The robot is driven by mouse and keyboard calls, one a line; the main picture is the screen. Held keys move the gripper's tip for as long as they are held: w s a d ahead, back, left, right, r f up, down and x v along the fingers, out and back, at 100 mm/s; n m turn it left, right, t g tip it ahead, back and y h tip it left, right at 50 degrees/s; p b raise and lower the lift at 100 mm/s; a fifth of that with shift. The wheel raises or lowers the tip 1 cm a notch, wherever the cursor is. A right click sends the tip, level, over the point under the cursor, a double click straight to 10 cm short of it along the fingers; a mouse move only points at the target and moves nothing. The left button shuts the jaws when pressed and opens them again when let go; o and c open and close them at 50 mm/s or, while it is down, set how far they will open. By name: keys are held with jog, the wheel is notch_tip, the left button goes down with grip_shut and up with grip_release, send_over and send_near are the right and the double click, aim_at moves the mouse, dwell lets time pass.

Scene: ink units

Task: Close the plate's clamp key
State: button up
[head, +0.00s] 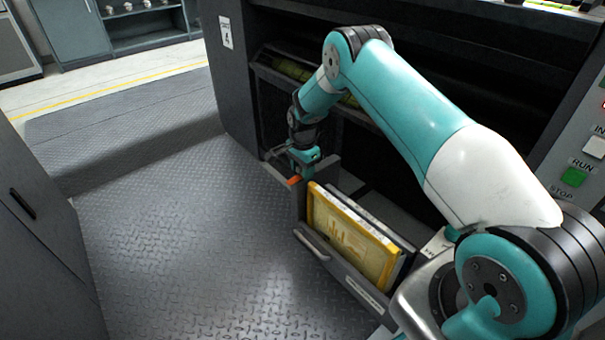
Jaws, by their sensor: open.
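A yellow-framed plate (350,237) stands upright in a grey holder (322,262) on the front of the dark machine. An orange piece, which may be the clamp key (295,181), shows at the upper left end of the holder. My gripper (298,172) is at that same end, just above and beside the orange piece. Its fingers are small and partly hidden here, and I cannot tell whether they touch the orange piece. My gripper is open and the plate is apart from it, to its lower right.
The dark machine (228,75) rises behind the holder, with an open bay. A control panel with a green RUN button (573,177) is at the right. A grey cabinet (40,235) stands at the left. The patterned metal floor (180,230) between is clear.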

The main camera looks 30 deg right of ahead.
jog(key=shift+f, duration=0.4)
jog(key=shift+c, duration=0.4)
grip_shut()
